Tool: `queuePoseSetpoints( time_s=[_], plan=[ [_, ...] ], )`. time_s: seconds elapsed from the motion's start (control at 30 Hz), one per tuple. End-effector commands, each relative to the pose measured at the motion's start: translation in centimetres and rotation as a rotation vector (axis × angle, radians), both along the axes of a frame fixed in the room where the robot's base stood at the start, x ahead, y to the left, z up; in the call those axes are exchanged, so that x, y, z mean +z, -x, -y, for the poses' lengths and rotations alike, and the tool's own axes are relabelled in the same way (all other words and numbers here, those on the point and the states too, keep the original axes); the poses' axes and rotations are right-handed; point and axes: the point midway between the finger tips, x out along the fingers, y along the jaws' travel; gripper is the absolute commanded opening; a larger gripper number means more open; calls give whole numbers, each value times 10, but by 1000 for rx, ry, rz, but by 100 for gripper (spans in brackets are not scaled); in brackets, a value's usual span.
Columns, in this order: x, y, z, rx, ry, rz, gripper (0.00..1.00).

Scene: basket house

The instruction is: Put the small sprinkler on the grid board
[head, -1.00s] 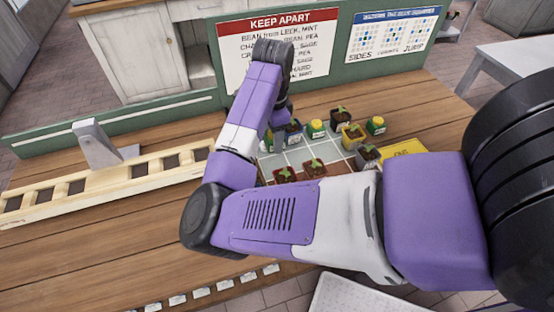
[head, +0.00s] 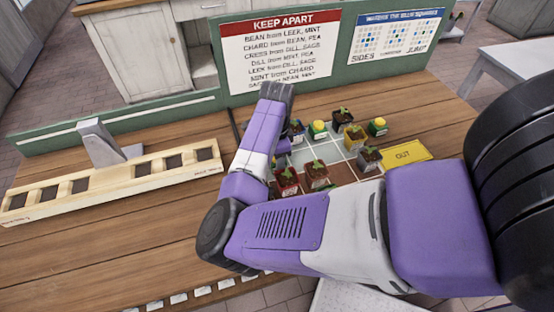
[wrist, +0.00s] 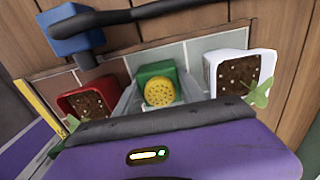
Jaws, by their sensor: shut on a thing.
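The small sprinkler (wrist: 158,90), green with a round yellow dotted top, sits between the two fingers of my gripper (wrist: 158,100) in the wrist view. My gripper is shut on it. The grid board (wrist: 203,52) shows its grey tiles behind and beside the sprinkler; I cannot tell whether the sprinkler touches it. In the head view my arm covers the gripper and the left part of the grid board (head: 326,152). Two other green-and-yellow items, one at the back (head: 318,129) and one farther right (head: 378,127), stand apart from my arm.
In the wrist view a red pot (wrist: 92,103) is left of the sprinkler, a white pot (wrist: 240,72) right, and a blue block (wrist: 70,30) with a dark bar upper left. The head view shows a yellow OUT area (head: 404,154) and a wooden rack (head: 110,182).

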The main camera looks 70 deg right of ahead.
Motion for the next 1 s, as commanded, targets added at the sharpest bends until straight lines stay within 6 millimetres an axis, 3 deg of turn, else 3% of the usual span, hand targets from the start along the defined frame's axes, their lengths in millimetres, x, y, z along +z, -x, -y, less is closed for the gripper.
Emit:
queuePoseSetpoints(
  time_s=[0.13, 0.17, 0.23, 0.67, 0.77, 1.0],
  plan=[
    [-4, 0, 0, 0, 1, -1, 1],
    [-3, 0, 0, 0, 0, 0, 53],
    [-2, 0, 0, 0, 0, 0, 67],
    [4, 0, 0, -1, 1, 1, 69],
    [16, 0, 1, -1, 2, 2, 69],
    [64, 0, 1, -2, 3, 3, 69]
  ],
)
